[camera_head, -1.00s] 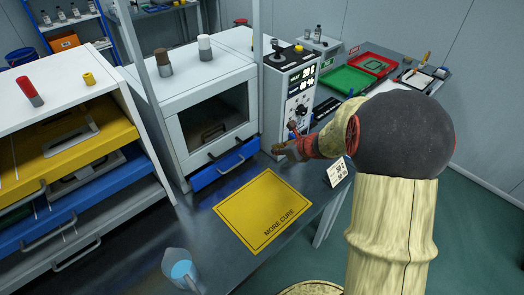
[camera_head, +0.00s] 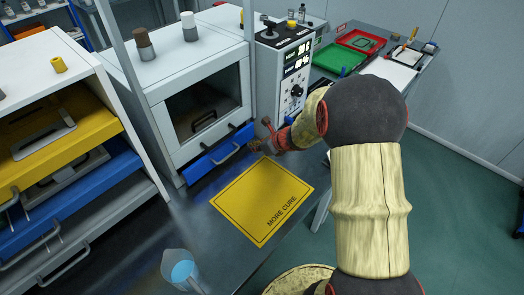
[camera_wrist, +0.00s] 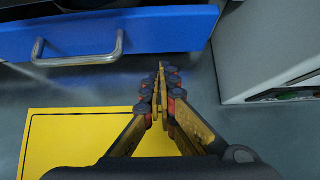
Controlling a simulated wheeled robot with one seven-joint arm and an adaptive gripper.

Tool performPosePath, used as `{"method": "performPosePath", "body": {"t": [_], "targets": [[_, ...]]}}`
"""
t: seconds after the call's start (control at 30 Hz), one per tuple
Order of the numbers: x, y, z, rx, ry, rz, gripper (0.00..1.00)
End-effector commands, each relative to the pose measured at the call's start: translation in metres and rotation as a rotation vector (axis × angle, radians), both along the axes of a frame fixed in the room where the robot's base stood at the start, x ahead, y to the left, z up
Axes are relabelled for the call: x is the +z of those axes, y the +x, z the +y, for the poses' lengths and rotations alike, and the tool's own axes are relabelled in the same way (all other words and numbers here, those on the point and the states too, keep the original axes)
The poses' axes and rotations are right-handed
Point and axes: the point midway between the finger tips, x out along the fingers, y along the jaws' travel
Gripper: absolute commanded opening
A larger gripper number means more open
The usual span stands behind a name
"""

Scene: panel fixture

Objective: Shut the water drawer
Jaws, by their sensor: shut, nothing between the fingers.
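The blue drawer (camera_head: 218,156) with a metal handle sits low in the white chamber cabinet. Its front stands a little out from the cabinet. In the wrist view, the drawer front (camera_wrist: 165,28) and its handle (camera_wrist: 75,58) fill the upper left, with a dark object partly seen behind the front's top edge. My gripper (camera_head: 260,144) is near the drawer's right end, above the dark bench. In the wrist view, my gripper's fingers (camera_wrist: 162,78) are together and empty, pointing at the right part of the drawer front. I see a gap between fingertips and front.
A yellow "MORE CURE" mat (camera_head: 262,200) lies in front of the drawer. A jug with blue liquid (camera_head: 181,270) stands near the bench's front. A control unit (camera_head: 283,80) stands right of the chamber. A rack with yellow and blue drawers (camera_head: 60,150) is at left.

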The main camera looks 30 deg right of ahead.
Motion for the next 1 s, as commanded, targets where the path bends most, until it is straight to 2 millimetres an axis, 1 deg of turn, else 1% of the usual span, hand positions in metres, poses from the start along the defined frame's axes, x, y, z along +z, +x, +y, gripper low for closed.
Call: {"method": "performPosePath", "body": {"t": [0.03,0.2,0.33,0.67,0.73,0.83,1.0], "targets": [[0.001,0.008,0.003,0.003,0.000,-0.003,0.00],[0.002,0.023,0.007,0.000,-0.001,-0.001,0.00],[0.003,0.027,0.008,-0.001,-0.001,-0.003,0.00],[0.003,0.027,0.008,-0.001,-0.001,-0.002,0.00],[0.003,0.031,0.009,0.000,-0.001,-0.002,0.00],[0.003,0.041,0.013,0.001,0.001,-0.002,0.00],[0.004,0.064,0.021,0.002,-0.001,-0.003,0.00]]}}
